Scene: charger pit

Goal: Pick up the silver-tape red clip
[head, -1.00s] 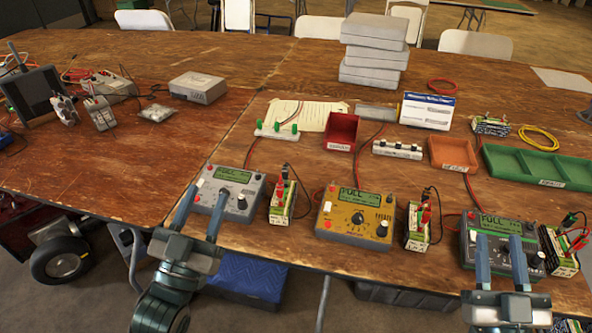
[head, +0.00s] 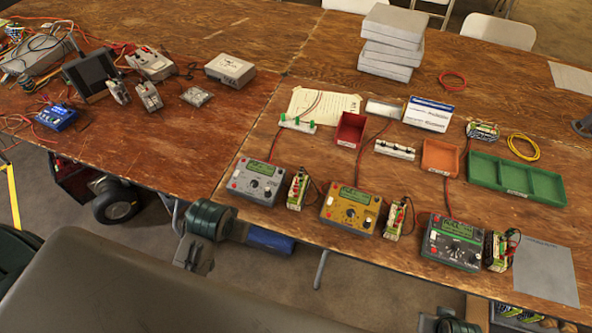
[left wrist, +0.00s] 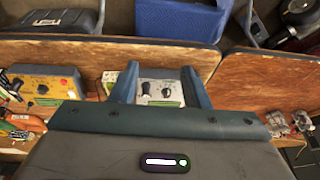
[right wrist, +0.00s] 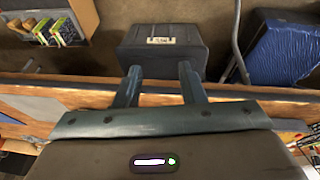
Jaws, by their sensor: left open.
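A battery pack (head: 298,190) with red and dark clips on its top stands right of the silver-grey charger (head: 257,182). The clips are too small to tell their tape. Similar packs stand by the yellow charger (head: 350,210) and the dark green charger (head: 455,240). My left gripper (left wrist: 160,70) is open and empty; the silver-grey charger (left wrist: 162,90) shows beyond and between its fingers, and a pack (left wrist: 109,78) lies left of them. My right gripper (right wrist: 158,70) is open and empty in the right wrist view, over the table's front edge.
Behind the chargers are a red bin (head: 350,130), an orange bin (head: 440,157) and a green divided tray (head: 490,180). A grey sheet (head: 545,272) lies at the right. A blue crate (right wrist: 290,50) and a dark crate (right wrist: 165,48) stand below table level.

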